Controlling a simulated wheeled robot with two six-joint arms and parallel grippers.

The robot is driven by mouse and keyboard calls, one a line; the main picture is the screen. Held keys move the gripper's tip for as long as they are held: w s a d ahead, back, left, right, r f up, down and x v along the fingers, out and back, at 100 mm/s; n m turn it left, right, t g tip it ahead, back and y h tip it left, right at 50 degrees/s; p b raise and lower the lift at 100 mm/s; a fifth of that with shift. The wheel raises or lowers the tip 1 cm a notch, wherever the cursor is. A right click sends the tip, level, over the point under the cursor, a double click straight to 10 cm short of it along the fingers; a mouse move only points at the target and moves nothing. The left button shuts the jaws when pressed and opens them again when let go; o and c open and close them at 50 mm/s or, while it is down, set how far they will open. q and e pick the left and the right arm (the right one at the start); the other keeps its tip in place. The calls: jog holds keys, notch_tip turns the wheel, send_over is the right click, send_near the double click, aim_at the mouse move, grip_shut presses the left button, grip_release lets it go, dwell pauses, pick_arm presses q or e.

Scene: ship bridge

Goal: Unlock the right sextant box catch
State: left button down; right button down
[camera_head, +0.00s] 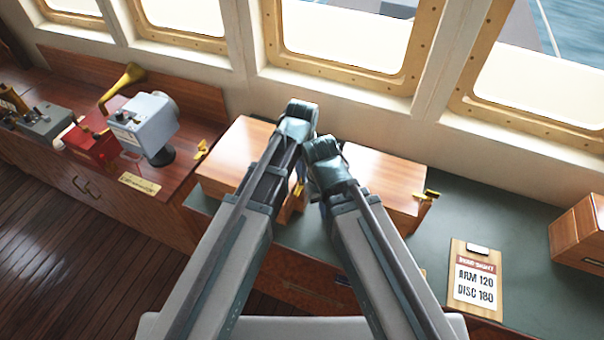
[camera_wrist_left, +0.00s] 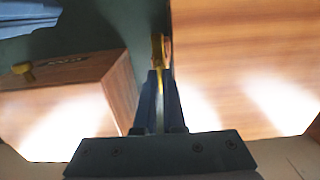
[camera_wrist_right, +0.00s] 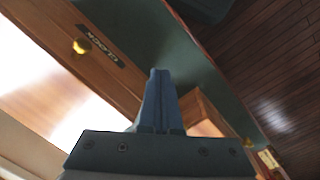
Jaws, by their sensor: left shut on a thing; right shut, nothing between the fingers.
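The sextant box (camera_head: 232,158) is the wooden box left of centre in the head view. Its smooth wood top (camera_wrist_left: 240,50) fills the right of the left wrist view. Its brass right catch (camera_wrist_left: 158,48) stands at the box's edge there. My left gripper (camera_wrist_left: 160,74) is shut on this catch, pointing down into the gap beside the box. The catch's exact position is hard to tell behind the fingers. A brass left catch (camera_head: 200,150) shows on the box's other side. My right gripper (camera_wrist_right: 159,74) is shut and empty, above the counter between the boxes. Both forearms hide much in the head view.
A second wooden box (camera_head: 385,185) with a brass fitting (camera_head: 428,194) stands close on the right. A sign board (camera_head: 475,282) lies on the green counter (camera_head: 400,263). A grey instrument (camera_head: 143,122) stands at left. Windows rise behind.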

dwell(0.5)
pick_arm(q)
jog(key=c, duration=1)
grip_release()
notch_tip(320, 180, up, 14)
jog(key=p, duration=1.3)
jog(key=shift+p, duration=0.4)
jog(key=shift+f, duration=0.2)
